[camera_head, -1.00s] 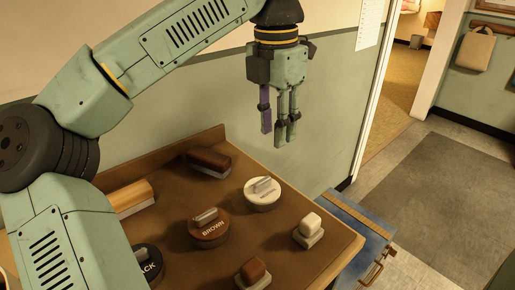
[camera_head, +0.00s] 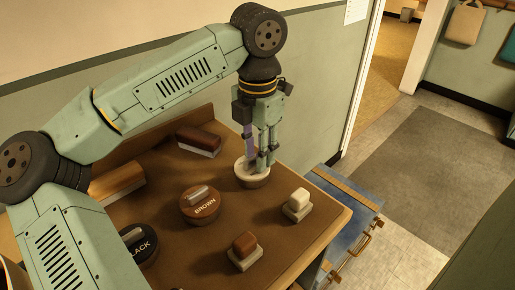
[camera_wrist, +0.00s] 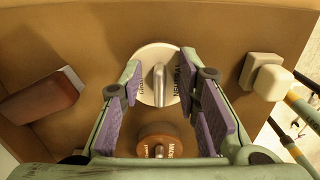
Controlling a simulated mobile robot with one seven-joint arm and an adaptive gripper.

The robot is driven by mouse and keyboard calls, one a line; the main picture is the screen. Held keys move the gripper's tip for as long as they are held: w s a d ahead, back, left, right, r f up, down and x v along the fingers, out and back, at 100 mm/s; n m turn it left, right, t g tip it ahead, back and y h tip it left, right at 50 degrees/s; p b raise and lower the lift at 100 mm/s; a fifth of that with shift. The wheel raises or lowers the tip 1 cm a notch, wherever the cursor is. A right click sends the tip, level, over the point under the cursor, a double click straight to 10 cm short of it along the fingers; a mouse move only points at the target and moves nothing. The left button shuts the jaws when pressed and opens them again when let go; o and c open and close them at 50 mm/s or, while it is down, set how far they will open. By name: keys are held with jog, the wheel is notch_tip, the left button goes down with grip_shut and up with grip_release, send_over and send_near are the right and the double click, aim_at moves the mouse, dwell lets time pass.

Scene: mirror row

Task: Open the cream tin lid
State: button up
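The cream tin (camera_head: 252,179) stands on the brown bench top, behind and to the right of the brown tin. In the wrist view its cream lid (camera_wrist: 147,58) shows dark lettering and an upright grey handle (camera_wrist: 159,84). My gripper (camera_head: 260,166) points down at the lid. In the wrist view the purple-padded fingers (camera_wrist: 158,90) are spread, one on each side of the handle, with gaps between pads and handle. The fingers hide part of the lid in the head view. I cannot tell whether the tips touch the lid.
The brown tin (camera_head: 201,205) and black tin (camera_head: 139,246) stand nearby. Brushes lie around: a dark one (camera_head: 199,141) behind, a cream one (camera_head: 298,204) right, a small brown one (camera_head: 243,250) in front. A blue chest (camera_head: 345,195) stands beside the bench.

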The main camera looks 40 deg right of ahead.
jog(key=shift+c, duration=0.2)
grip_shut()
dwell(0.6)
